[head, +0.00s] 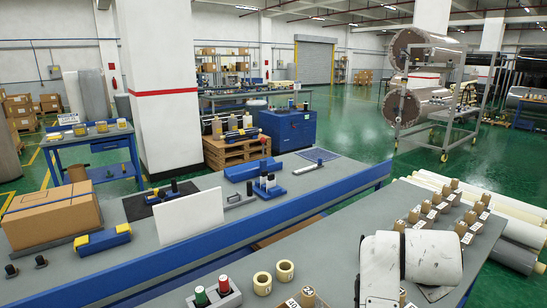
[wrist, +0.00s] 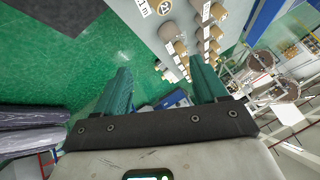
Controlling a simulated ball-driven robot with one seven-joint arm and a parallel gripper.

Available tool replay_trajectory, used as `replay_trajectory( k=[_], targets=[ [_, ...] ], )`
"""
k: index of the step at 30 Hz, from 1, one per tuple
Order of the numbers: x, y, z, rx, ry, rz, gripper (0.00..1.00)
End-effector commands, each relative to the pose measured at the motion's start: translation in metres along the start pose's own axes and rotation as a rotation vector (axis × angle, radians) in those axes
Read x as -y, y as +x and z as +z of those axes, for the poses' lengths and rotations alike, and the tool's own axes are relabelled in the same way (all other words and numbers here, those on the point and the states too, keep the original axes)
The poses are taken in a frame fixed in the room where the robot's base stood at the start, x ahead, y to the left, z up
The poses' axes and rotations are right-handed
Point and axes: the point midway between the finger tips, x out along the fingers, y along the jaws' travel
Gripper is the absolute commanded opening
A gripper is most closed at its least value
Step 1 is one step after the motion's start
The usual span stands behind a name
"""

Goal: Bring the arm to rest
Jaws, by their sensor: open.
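My gripper (wrist: 159,64) shows in the wrist view as two teal fingers set wide apart on a dark mount. It is open, and nothing is between the fingers but the view of the floor and a table edge beyond. In the head view my white arm (head: 432,256) is folded at the lower right, over the near grey table (head: 335,240). My fingers cannot be made out in the head view. Small wrapped rolls (head: 436,212) with labels stand in rows on that table, beside my arm. Rolls also show past the fingers in the wrist view (wrist: 180,46).
Two cream rings (head: 262,283) and a grey holder (head: 214,293) with green and red items are at the near table's front. A blue-edged bench (head: 240,229) runs behind, bearing a cardboard box (head: 52,212) and a white panel (head: 192,216). Long rolls (head: 514,257) lie right. Green floor (head: 352,140) is open beyond.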

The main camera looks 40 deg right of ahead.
Motion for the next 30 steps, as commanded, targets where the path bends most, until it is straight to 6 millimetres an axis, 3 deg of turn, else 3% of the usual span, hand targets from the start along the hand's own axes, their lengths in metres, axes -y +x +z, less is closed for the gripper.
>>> replay_trajectory(
  k=[5,8,15,21,25,30],
  targets=[
    [-0.014,0.018,0.062,0.073,-0.519,-0.06,0.71],
    [-0.035,0.027,0.105,0.147,-0.805,-0.093,0.71],
    [-0.118,0.033,0.206,0.392,-1.385,-0.188,0.71],
    [-0.186,0.022,0.259,0.581,-1.671,-0.272,0.71],
    [-0.226,0.012,0.284,0.695,-1.801,-0.325,0.71],
    [-0.237,0.039,0.303,0.693,-1.809,-0.336,0.71]
  ],
)
